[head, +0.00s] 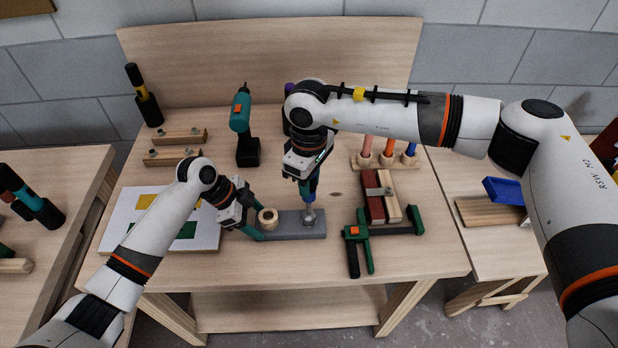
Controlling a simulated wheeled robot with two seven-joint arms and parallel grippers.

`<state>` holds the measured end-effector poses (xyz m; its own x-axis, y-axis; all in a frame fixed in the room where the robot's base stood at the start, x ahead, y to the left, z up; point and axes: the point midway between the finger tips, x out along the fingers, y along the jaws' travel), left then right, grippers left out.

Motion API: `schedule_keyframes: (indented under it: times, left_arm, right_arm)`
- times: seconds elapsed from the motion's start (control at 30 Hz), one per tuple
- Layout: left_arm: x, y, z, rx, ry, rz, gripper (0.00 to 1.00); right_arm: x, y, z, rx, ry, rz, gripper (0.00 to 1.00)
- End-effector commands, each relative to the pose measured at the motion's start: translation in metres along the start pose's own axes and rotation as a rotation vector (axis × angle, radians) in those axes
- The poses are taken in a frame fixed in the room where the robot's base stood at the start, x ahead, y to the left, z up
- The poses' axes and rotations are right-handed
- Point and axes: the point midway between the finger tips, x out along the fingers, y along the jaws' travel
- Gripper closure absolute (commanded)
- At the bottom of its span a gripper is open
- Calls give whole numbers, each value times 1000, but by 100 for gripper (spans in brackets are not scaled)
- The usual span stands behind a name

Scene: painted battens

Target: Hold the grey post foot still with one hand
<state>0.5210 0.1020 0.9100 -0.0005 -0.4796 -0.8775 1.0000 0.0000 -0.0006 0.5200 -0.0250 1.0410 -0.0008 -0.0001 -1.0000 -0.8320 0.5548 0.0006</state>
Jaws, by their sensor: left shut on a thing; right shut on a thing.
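The grey post foot (290,229) is a long flat block lying on the workbench near its middle. A pale wooden ring (268,218) shows at its left part, and a grey metal rounded piece (309,214) stands on its right part. My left gripper (257,232) is at the block's left end, shut on the grey post foot. My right gripper (308,197) points down above the block's right part, shut on a small blue piece, partly hidden by the fingers. Its lower end meets the metal piece; I cannot tell whether it is inside it.
On the workbench (220,279), a teal drill (241,127) stands behind. Red and cream blocks (375,200) and a green clamp (362,247) lie to the right, before a rack of colored handles (388,149). A white sheet (118,215) lies left. The front strip is clear.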

Motion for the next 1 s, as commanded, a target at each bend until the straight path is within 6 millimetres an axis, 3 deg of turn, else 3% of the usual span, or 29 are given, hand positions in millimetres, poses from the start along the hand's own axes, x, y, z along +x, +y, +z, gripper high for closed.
schedule_keyframes:
  times: [0.47, 0.67, 1.0]
  left_arm:
    - [0, 0, 0, 0, -1, 0, 57]
    - [0, 0, 0, 0, -1, 0, 57]
    - [0, 0, 0, 0, -1, 1, 57]
  right_arm:
    - [1, 0, 0, 16, -1, 0, 100]
    - [1, 0, 0, 256, -1, 1, 100]
    - [1, 0, 0, 362, -1, 2, 100]
